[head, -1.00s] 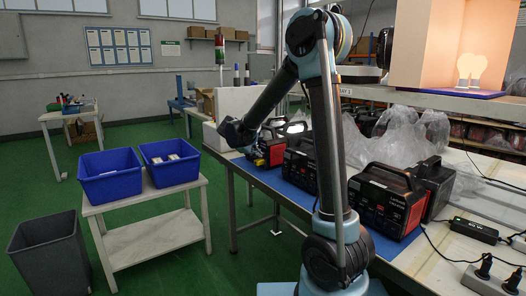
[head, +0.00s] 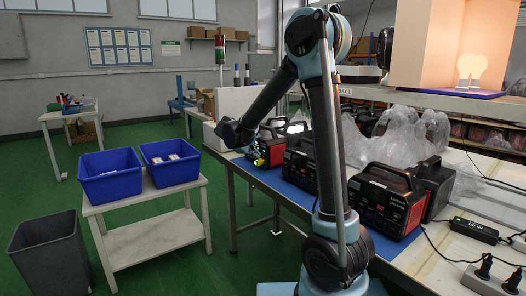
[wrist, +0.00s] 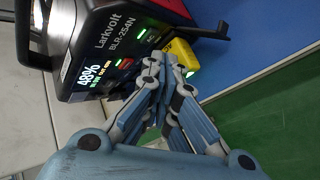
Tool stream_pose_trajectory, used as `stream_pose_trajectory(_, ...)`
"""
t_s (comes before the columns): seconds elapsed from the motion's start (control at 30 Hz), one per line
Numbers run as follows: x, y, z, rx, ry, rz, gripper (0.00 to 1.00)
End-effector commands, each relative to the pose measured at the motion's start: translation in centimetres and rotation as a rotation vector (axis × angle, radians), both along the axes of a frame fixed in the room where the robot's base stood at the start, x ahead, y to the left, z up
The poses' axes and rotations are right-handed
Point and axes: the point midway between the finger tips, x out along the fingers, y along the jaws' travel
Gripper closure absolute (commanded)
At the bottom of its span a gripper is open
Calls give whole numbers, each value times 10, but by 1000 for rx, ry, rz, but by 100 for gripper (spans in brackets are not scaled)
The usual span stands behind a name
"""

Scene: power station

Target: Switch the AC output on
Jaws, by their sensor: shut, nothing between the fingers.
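A black and red power station marked Larkvolt BLR-254N (wrist: 115,45) fills the upper left of the wrist view, turned on its side in the picture. Its lit screen (wrist: 90,75) reads 48%, with small green and orange text below that is too small to read surely. Green lights glow on its front panel. A yellow plug-like piece (wrist: 181,55) sits at the panel and shows a green light. My gripper (wrist: 160,62) is shut and empty, its fingertips close to the panel beside the yellow piece. Whether they touch is unclear. In the head view the station (head: 270,150) stands at the bench's far end.
More power stations (head: 388,200) stand along the blue mat on the bench (head: 420,265). Clear plastic bags (head: 395,135) lie behind them. A lit bulb box (head: 425,50) stands on the shelf. Blue bins (head: 110,180) rest on a side table at left, above green floor.

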Motion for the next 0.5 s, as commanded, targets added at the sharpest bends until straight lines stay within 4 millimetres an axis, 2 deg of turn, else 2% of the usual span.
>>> stream_pose_trajectory(0.3, -1, 1, 0, 0, 0, 0, 100)
stream_pose_trajectory(0.5, -9, 13, 0, -1, 0, 1, 100)
